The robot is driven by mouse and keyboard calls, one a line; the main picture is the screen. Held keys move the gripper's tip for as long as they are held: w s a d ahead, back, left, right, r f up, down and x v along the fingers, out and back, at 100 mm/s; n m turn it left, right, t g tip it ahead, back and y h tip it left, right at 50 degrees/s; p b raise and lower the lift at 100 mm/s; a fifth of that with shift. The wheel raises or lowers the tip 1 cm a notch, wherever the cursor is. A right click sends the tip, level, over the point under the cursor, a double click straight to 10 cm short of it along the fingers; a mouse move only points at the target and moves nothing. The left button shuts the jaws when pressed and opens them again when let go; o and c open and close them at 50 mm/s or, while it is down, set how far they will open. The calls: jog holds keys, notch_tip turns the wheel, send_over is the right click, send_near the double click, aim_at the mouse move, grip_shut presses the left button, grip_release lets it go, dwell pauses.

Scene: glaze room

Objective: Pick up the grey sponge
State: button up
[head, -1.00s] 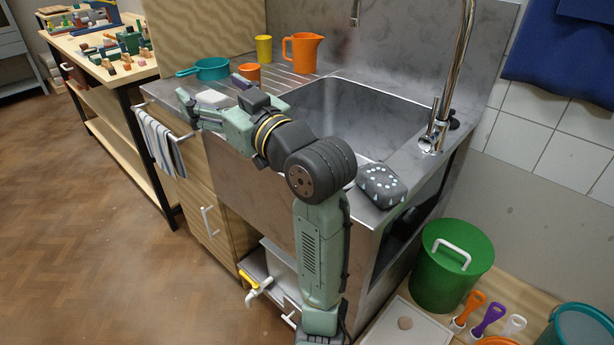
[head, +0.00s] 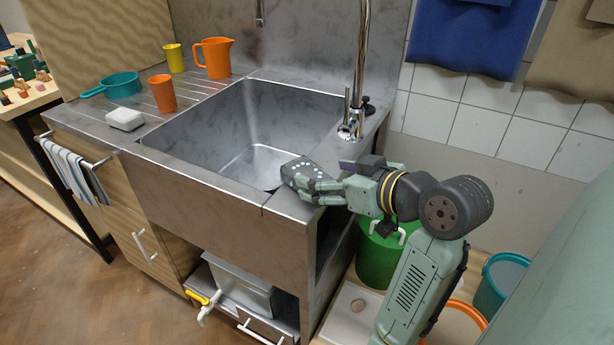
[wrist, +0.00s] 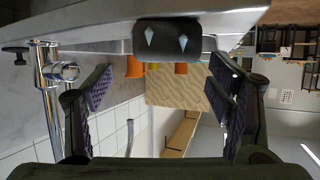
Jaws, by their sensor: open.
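The grey sponge (head: 296,169) is a dark block with pale diamond marks. It lies on the steel rim at the sink's front right corner. My gripper (head: 322,184) is open at the sponge's right side, low over the rim, and partly covers it. In the wrist view, the sponge (wrist: 167,40) shows at the top centre, beyond the open fingers (wrist: 160,78), and nothing is between the pads. I cannot tell whether a finger touches it.
The sink basin (head: 230,125) is empty. The tap (head: 352,115) rises behind the sponge. A white block (head: 125,119), an orange cup (head: 161,93), a teal pan (head: 122,85), a yellow cup (head: 174,58) and an orange jug (head: 214,58) stand left. A green bucket (head: 375,255) is below my gripper.

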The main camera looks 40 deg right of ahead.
aim_at(310, 174)
jog(key=x, duration=0.2)
jog(key=p+x, duration=0.1)
jog(key=x, duration=0.2)
jog(key=shift+w+a+f+p, duration=0.15)
jog(key=shift+w+a+p, duration=0.15)
jog(key=c, duration=1.1)
jog(key=shift+o, duration=0.2)
